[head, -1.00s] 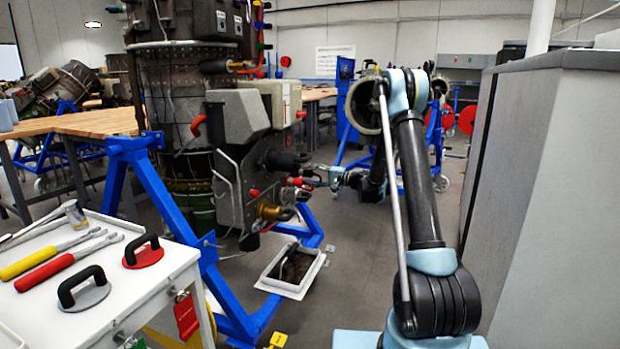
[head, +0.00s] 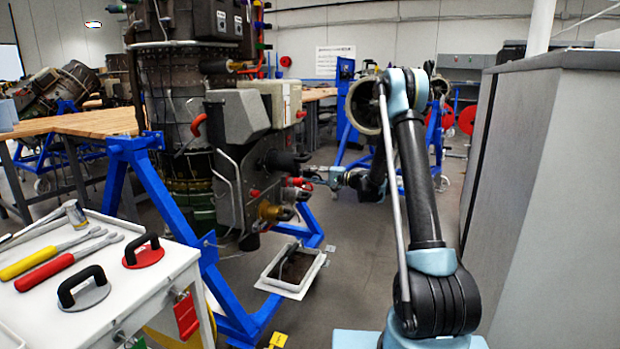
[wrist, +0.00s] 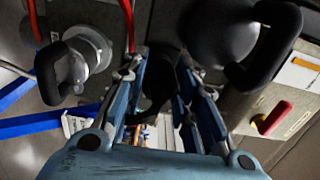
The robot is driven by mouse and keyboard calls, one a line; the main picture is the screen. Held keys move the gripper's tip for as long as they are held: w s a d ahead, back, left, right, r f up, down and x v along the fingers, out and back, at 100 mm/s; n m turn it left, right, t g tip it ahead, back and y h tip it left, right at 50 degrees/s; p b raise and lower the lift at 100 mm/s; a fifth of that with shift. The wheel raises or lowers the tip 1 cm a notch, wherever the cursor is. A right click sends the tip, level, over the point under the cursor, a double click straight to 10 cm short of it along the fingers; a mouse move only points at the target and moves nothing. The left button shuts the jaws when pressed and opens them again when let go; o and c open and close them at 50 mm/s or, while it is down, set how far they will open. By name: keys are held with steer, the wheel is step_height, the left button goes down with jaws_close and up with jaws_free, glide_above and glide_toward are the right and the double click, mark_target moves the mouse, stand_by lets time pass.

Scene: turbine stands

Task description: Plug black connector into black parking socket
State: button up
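My gripper (wrist: 160,75) reaches the upright panel box from the right in the head view (head: 318,172). Its two blue fingers stand on either side of a dark loop-shaped handle (wrist: 157,85) in the wrist view. The shadow hides whether the fingers press on it and what it joins. A large round black connector (wrist: 222,35) with a thick black handle is close beside the fingers at upper right. A black connector (head: 282,160) also shows on the panel box in the head view, just above the gripper. I cannot make out an empty black parking socket.
A metallic connector with a black handle (wrist: 85,55) is on the left in the wrist view. A brass connector (head: 270,212) is below the gripper. Red connectors (head: 291,182) crowd the panel. A blue stand (head: 160,185), white tool cart (head: 150,290) and grey cabinet (head: 550,180) flank the floor.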

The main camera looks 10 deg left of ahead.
mark_target(312, 174)
jaws_close()
steer(key=shift+w+d, duration=0.1)
steer(key=shift+d, duration=0.4)
steer(key=shift+d, duration=0.25)
steer(key=shift+v, duration=1.35)
steer(key=w+d+r, duration=0.2)
steer(key=w+d, duration=0.5)
steer(key=w, duration=0.3)
stand_by(1.0)
steer(key=shift+a, duration=0.1)
